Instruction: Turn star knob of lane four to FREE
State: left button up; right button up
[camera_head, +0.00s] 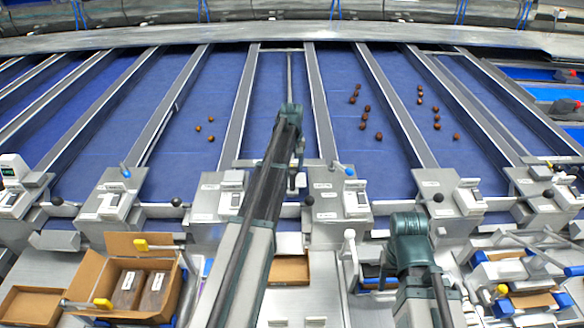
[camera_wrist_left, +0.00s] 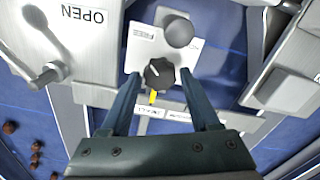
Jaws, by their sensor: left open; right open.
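In the left wrist view a dark, lobed star knob (camera_wrist_left: 159,73) sits on a pale plate (camera_wrist_left: 190,55). It has a light line on top, and a yellow tab (camera_wrist_left: 153,97) shows at its lower edge. Small print, seemingly FREE, is on the plate above left of it. My left gripper (camera_wrist_left: 164,78) is open, its fingers on either side of the knob with gaps; I cannot tell whether they touch it. In the head view my left arm hides this spot. My right gripper (camera_head: 412,258) is low at the right, its fingers hard to make out. No lane number is readable.
A box marked OPEN (camera_wrist_left: 82,28) with a lever and a grey round knob (camera_wrist_left: 179,30) are close to the left gripper. Metal dividers separate blue lanes (camera_head: 195,110). Several dates (camera_head: 366,108) lie on them. An open carton (camera_head: 140,262) stands front left.

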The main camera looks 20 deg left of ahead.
pick_arm(q)
notch_tip(320, 180, up, 14)
jog(key=p, duration=1.3)
jog(key=shift+f+p, duration=0.15)
jog(key=shift+p, duration=0.15)
pick_arm(e)
notch_tip(320, 180, up, 14)
jog(key=shift+f, duration=0.15)
